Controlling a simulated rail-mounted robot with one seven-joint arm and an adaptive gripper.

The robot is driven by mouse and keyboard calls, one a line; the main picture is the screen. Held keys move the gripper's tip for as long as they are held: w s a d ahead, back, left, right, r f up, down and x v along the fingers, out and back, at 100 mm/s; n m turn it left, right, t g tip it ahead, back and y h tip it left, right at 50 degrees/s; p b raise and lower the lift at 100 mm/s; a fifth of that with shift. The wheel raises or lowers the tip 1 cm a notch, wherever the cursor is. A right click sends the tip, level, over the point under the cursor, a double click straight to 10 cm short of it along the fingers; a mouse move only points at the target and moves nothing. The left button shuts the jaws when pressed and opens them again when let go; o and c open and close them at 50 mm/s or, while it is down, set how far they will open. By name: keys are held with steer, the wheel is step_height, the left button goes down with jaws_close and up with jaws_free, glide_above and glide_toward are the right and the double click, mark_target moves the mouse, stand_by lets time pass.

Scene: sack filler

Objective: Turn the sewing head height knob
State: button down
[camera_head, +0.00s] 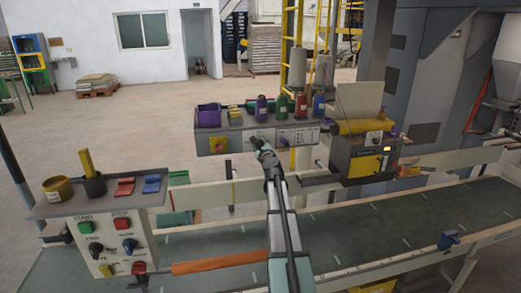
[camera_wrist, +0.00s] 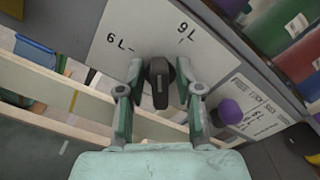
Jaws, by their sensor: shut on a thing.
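A black knob (camera_wrist: 160,82) sits on a pale panel with the marks "6 L" and "9 L" in the wrist view. My gripper (camera_wrist: 160,76) has one finger on each side of the knob and is shut on it. Its pointer faces roughly up in that picture, between the two marks. In the head view my gripper (camera_head: 263,147) reaches the front of the panel box (camera_head: 233,141), and the knob is hidden behind it. I cannot read a name for this knob.
A purple knob (camera_wrist: 230,111) is right of my gripper. Thread cones (camera_head: 300,105) and a purple bin (camera_head: 208,115) stand on the box. A yellow and dark machine (camera_head: 366,155) is to the right. A control panel (camera_head: 110,240) is at left. A green conveyor (camera_head: 400,215) runs below.

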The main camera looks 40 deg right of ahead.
steer(key=n+b, duration=0.1)
steer(key=n, duration=0.1)
steer(key=n+b, duration=0.3)
steer(key=shift+f+n, duration=0.3)
steer(key=n+b, duration=0.4)
steer(key=shift+a+n, duration=0.1)
steer(key=shift+n, duration=0.2)
steer(key=shift+r, duration=0.1)
steer(key=c, duration=1.1)
jaws_free()
steer(key=v, duration=1.2)
